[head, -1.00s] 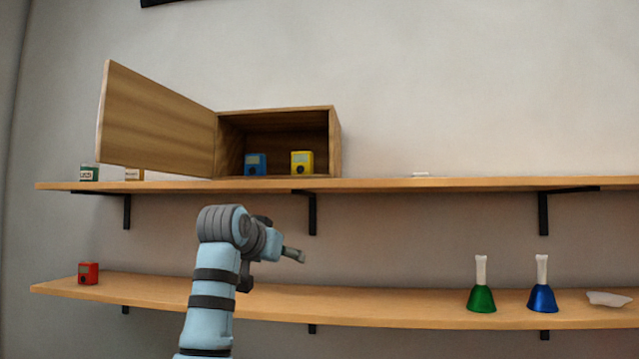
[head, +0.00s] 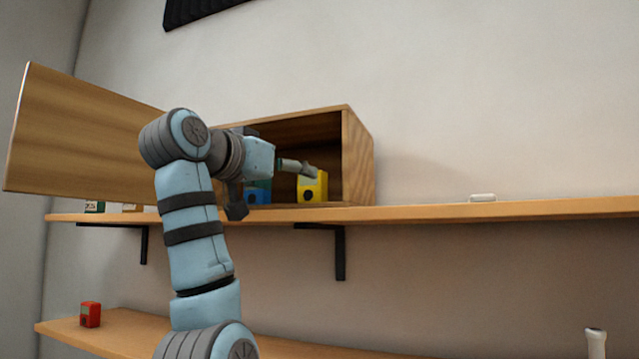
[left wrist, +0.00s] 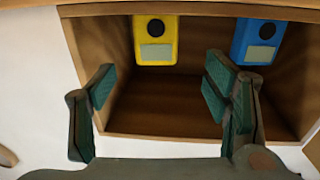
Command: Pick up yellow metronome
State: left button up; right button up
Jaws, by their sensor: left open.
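The yellow metronome (head: 313,189) stands inside the open wooden cabinet (head: 358,160) on the upper shelf. It also shows at the top of the left wrist view (left wrist: 155,40), which looks upside down. The blue metronome (head: 258,192) stands beside it, partly hidden by my arm; it shows in the left wrist view too (left wrist: 258,40). My left gripper (head: 268,188) is open and empty at the cabinet's opening, one finger overlapping the yellow metronome's top in the head view. In the left wrist view, the yellow metronome lies beyond the gap between the fingers, apart from them.
The cabinet door (head: 80,130) is swung open to the left, behind my arm. Small boxes (head: 95,206) stand on the upper shelf (head: 430,213) at left. A red metronome-like block (head: 90,314) is on the lower shelf. A white item (head: 482,197) lies at right.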

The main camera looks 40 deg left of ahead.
aim_at(313, 189)
pick_arm(q)
jog(key=w, duration=0.1)
jog(key=w+a+p, duration=0.1)
jog(key=shift+w+r, duration=0.3)
jog(key=shift+w, duration=0.05)
jog(key=p+x, duration=0.1)
jog(key=x, duration=0.1)
jog(key=p+x, duration=0.1)
jog(key=x, duration=0.1)
jog(key=d+p+x, duration=0.1)
jog(key=x, duration=0.1)
jog(key=shift+w+a+r+p, duration=0.1)
jog(key=shift+w+p, duration=0.2)
jog(key=shift+w, duration=0.35)
jog(key=shift+s, duration=0.3)
jog(key=shift+c, duration=0.4)
jog(key=shift+s+a, duration=0.1)
jog(key=c, duration=1.2)
pick_arm(e)
notch_tip(313, 189, up, 5)
jog(key=shift+w, duration=0.15)
